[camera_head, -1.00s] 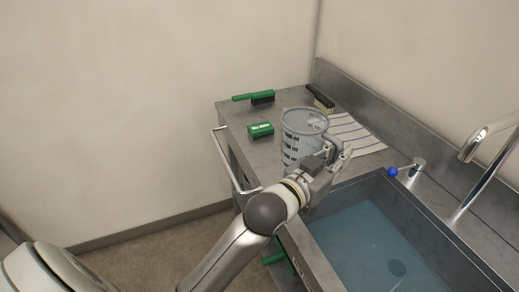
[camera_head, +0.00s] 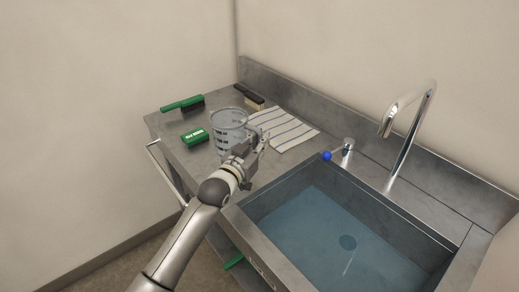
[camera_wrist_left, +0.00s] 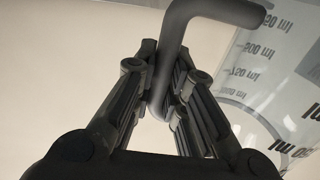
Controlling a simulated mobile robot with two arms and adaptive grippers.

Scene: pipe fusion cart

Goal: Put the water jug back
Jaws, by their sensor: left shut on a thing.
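The water jug (camera_head: 228,133) is a clear, upright measuring jug with dark markings, at the counter's left part. My left gripper (camera_head: 252,150) is at its right side, shut on the jug's handle. In the left wrist view, the fingers (camera_wrist_left: 160,85) close on the grey bent handle (camera_wrist_left: 176,45), and the marked jug wall (camera_wrist_left: 265,75) is at the right. The jug's base is partly hidden, and I cannot tell whether it touches the counter. My right gripper is not in view.
A green box (camera_head: 195,137) and a green brush (camera_head: 184,104) lie left of the jug. A striped towel (camera_head: 285,129) and another brush (camera_head: 249,95) lie behind and right. The water-filled sink (camera_head: 330,235), blue-knobbed tap lever (camera_head: 328,156) and faucet (camera_head: 408,130) are right.

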